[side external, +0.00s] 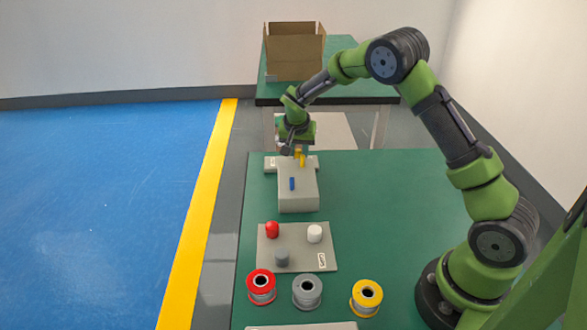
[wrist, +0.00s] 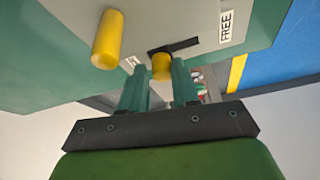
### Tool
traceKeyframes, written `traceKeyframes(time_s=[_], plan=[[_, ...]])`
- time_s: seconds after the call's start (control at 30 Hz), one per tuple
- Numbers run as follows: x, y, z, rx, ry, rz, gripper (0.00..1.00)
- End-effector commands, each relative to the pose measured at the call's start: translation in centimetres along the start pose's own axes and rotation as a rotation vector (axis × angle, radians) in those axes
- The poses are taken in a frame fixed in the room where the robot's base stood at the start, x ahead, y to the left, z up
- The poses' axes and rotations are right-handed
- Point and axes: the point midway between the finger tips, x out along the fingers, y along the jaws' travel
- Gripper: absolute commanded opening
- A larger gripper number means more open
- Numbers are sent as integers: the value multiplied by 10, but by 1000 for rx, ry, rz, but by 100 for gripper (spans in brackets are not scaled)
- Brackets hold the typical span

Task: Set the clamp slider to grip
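The clamp slider is a yellow knob (wrist: 162,68) in a dark slot on a light grey block, in the wrist view. It stands at the left end of the slot, away from the FREE label (wrist: 226,24). Another label at the left is mostly hidden by a finger. My gripper (wrist: 161,78) has one finger on each side of the knob, with a gap about as wide as the knob; it appears shut on it. In the side external view, my gripper (side external: 299,152) is at the far end of the block, and the slider is hard to make out.
A larger yellow peg (wrist: 107,40) stands left of the slider. A blue peg (side external: 292,184) is on the grey block (side external: 298,203). Nearer are a plate (side external: 300,260) with red, white and grey pieces, and three spools (side external: 307,291).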

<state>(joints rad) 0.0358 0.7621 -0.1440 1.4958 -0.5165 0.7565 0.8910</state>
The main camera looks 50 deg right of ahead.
Motion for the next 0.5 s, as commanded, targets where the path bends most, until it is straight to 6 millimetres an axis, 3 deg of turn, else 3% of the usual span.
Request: traceKeyframes(time_s=[0.03, 0.13, 0.5], plan=[[1, 5, -2, 7, 0, 10, 35], [1, 4, -2, 6, 0, 8, 50], [-4, 1, -1, 2, 2, 2, 50]])
